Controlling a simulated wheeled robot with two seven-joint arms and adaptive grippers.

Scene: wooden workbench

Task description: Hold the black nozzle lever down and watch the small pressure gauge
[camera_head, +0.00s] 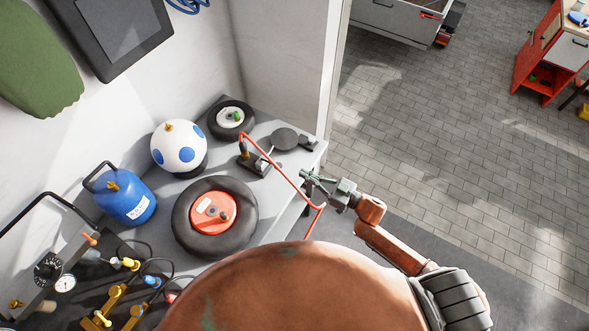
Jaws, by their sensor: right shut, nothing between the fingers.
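My right gripper (309,183) is shut and empty, near the right end of the grey bench, close to a red hose (281,171). I cannot tell whether its fingertips touch the hose. I cannot clearly make out the black nozzle lever. A small white-faced gauge (65,283) sits at lower left beside a larger black-faced gauge (46,270); their readings are too small to tell. My left gripper is not in view.
On the bench (275,206) stand a blue tank (127,198), a white ball with blue spots (180,148), a large wheel with a red hub (183,236) and a smaller wheel (217,121). Brass fittings and cables crowd the lower left. Paved floor (430,130) is open at right.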

